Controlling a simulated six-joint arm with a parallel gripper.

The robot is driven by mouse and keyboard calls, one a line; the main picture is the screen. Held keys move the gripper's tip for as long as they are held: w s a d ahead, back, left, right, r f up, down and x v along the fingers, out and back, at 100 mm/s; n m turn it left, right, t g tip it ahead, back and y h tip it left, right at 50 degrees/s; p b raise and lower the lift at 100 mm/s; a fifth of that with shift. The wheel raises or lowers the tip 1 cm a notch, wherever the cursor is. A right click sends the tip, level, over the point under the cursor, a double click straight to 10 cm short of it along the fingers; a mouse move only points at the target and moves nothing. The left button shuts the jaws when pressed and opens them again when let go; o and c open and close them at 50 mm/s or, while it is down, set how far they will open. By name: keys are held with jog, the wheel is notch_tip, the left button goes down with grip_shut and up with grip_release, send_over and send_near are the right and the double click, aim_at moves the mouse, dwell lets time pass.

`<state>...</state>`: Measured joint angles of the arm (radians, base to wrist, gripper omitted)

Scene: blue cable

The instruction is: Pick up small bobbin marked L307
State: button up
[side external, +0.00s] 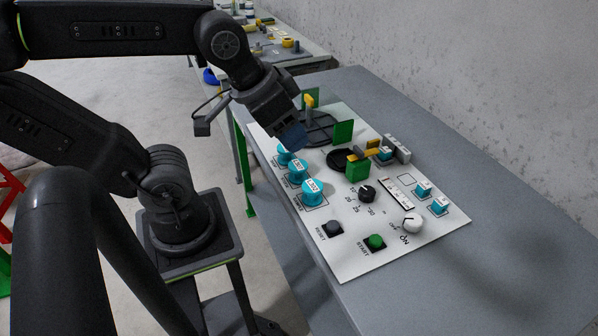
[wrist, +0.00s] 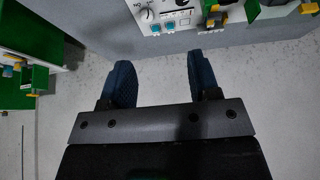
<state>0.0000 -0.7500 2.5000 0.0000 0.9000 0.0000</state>
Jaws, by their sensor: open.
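Two small teal bobbins sit side by side near the right edge of the white panel (side external: 350,262), one farther back (side external: 424,188) and one nearer (side external: 439,206). Another small teal piece (side external: 385,154) sits by the yellow parts. Their markings are too small to read, so I cannot tell which is L307. In the wrist view, two small teal pieces show at the top, one left (wrist: 155,29) and one right (wrist: 184,23). My gripper (side external: 294,137) is open, with blue fingers, above the panel's far left part. The wrist view shows its fingers (wrist: 163,78) apart with nothing between them.
Larger teal bobbins (side external: 313,191) with white labels line the panel's left side. Green upright blocks (side external: 343,131) and black discs stand beyond them. A white knob (side external: 412,223), a black button (side external: 333,229) and a green button (side external: 375,242) are at the front. The grey table (side external: 490,185) is clear to the right.

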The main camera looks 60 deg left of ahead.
jog(key=o, duration=0.5)
jog(key=shift+o, duration=0.2)
jog(key=shift+a, duration=0.1)
jog(key=m+g, duration=0.6)
jog(key=m, duration=1.5)
send_over(298, 164)
notch_tip(298, 164, down, 18)
notch_tip(298, 164, down, 7)
jog(key=shift+w+f, duration=0.1)
jog(key=shift+w, duration=0.05)
jog(key=shift+s+f, duration=0.2)
jog(key=shift+f, duration=2.55)
